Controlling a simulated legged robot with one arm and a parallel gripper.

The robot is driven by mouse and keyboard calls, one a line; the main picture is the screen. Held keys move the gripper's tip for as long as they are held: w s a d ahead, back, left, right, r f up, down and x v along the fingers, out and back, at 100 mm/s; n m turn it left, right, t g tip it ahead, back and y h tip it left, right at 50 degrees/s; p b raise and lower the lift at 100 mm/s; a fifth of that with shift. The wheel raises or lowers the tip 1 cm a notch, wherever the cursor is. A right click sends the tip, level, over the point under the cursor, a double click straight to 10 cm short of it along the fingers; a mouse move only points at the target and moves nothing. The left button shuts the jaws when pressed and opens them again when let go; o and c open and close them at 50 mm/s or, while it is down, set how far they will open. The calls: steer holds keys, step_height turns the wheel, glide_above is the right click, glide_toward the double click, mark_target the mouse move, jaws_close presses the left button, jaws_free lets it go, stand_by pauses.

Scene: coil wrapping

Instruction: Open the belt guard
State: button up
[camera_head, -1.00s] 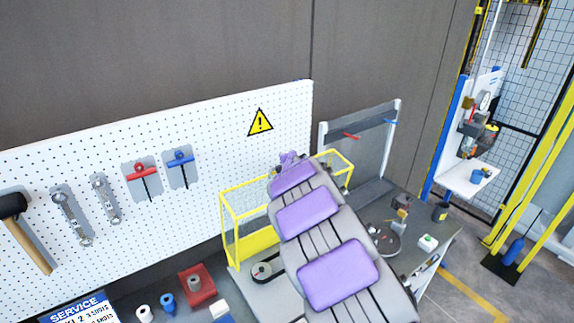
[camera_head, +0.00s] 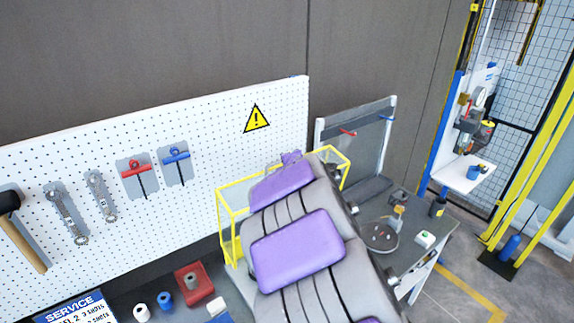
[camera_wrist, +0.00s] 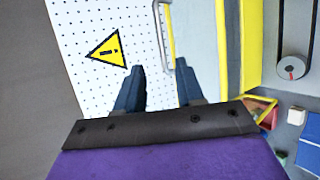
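The belt guard (camera_head: 229,222) is a yellow-edged frame with clear panels on the bench, before the white pegboard. My arm covers much of it in the head view. In the wrist view its yellow edge (camera_wrist: 222,50) runs down right of centre, and a pale grey handle (camera_wrist: 162,36) stands upright near the top. My gripper (camera_wrist: 159,68) has two dark blue fingers spread apart with nothing between them. The handle appears beyond the fingertips, roughly in line with the gap. I cannot tell the distance. The fingers are hidden in the head view.
A grey pulley with a belt (camera_wrist: 291,68) is at the right of the wrist view. The pegboard (camera_head: 215,135) holds tools and a warning sign (camera_head: 256,119). A grey frame with red and blue pegs (camera_head: 352,145) and a round plate (camera_head: 380,236) are to the right.

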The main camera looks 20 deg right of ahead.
steer(key=shift+v, duration=2.8)
steer(key=s+d+f+m+g+h+b, duration=0.2)
steer(key=s+d+f+m+g+b, duration=0.15)
steer(key=s+f+m+b, duration=0.45)
steer(key=s+d+f+m+g+h+b, duration=0.2)
steer(key=s+d+f+m+g+b, duration=0.25)
steer(key=s, duration=0.65)
steer(key=s+a+f+m+g+y+b, duration=0.1)
steer(key=s+a+f+m+g+b, duration=0.1)
steer(key=s+f, duration=0.4)
steer(key=s+a+f+m+g+y+b, duration=0.2)
steer(key=s+a+f+b, duration=0.2)
steer(key=s, duration=0.8)
steer(key=s+a+f+m+g+y+b, duration=0.2)
steer(key=s+a+f+b, duration=0.2)
steer(key=s+a+f, duration=0.3)
step_height(320, 180, down, 2)
steer(key=shift+s+a+f+m+g, duration=0.1)
steer(key=shift+s+a+m+g, duration=0.25)
steer(key=shift+s, duration=0.6)
steer(key=shift+a, duration=0.1)
